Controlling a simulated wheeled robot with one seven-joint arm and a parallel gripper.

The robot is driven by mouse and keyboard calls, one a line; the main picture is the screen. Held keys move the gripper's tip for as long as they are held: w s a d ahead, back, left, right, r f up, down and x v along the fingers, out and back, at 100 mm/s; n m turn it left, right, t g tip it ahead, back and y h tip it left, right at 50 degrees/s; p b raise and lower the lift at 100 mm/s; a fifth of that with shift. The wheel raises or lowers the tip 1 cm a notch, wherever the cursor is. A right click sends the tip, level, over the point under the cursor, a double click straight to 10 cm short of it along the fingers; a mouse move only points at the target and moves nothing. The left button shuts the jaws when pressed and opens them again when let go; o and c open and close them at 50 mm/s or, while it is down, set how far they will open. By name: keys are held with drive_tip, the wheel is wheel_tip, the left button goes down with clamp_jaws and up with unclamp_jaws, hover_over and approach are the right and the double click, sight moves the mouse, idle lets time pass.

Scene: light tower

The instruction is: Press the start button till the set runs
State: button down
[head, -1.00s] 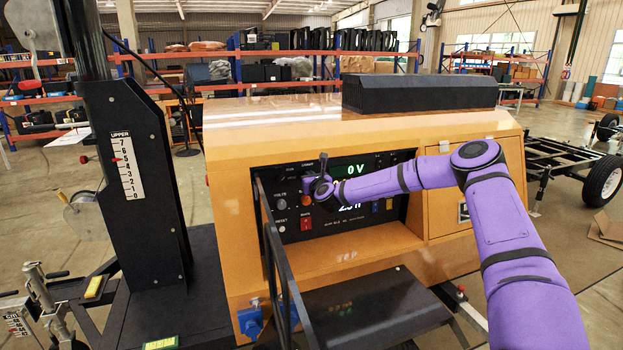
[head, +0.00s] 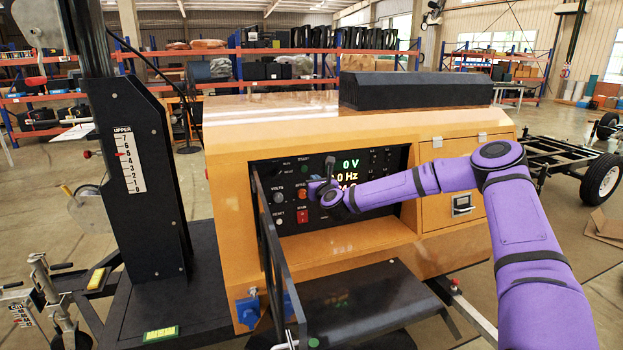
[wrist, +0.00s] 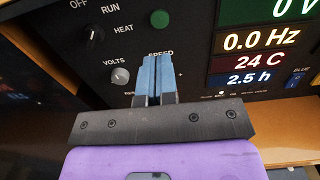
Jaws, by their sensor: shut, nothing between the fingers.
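The green start button (wrist: 160,18) is on the black control panel, just beyond my fingertips in the wrist view. In the head view, the small green button (head: 304,169) shows under the START label. My gripper (wrist: 157,60) is shut and empty, its blue fingers together over the SPEED label. A clear gap shows in the picture between fingertips and button; exact depth is hard to tell. In the head view, my gripper (head: 315,184) is in front of the panel, below the button. The displays (wrist: 260,58) read 0 V, 0.0 Hz, 24 C and 2.5 h.
A mode knob (wrist: 93,36) and a VOLTS knob (wrist: 120,76) are left of my fingers in the wrist view. A dark open door (head: 272,250) stands at the panel's left. The orange cabinet (head: 240,180) surrounds it.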

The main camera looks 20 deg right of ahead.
drive_tip(key=shift+s, duration=2.15)
drive_tip(key=shift+a, duration=0.1)
drive_tip(key=s+a+r+n+g+y, duration=0.4)
drive_tip(key=s+a+n+g, duration=0.6)
drive_tip(key=n, duration=1.1)
drive_tip(key=s+d+r+n+h, duration=0.1)
drive_tip(key=s+r+n+h, duration=0.15)
drive_tip(key=s+r, duration=0.4)
drive_tip(key=s+d+r+n+g+h, duration=0.1)
drive_tip(key=s+d+r+n, duration=0.2)
drive_tip(key=s, duration=0.7)
drive_tip(key=s+r+n+h, duration=0.1)
drive_tip(key=s+r+n, duration=0.4)
drive_tip(key=s, duration=0.3)
drive_tip(key=s+d+r+n+g, duration=0.1)
drive_tip(key=s+d+r+n, duration=0.1)
drive_tip(key=s, duration=0.8)
drive_tip(key=s+d+r+n, duration=0.1)
drive_tip(key=s+r+n, duration=0.1)
drive_tip(key=s, duration=0.8)
drive_tip(key=shift+d+g, duration=0.4)
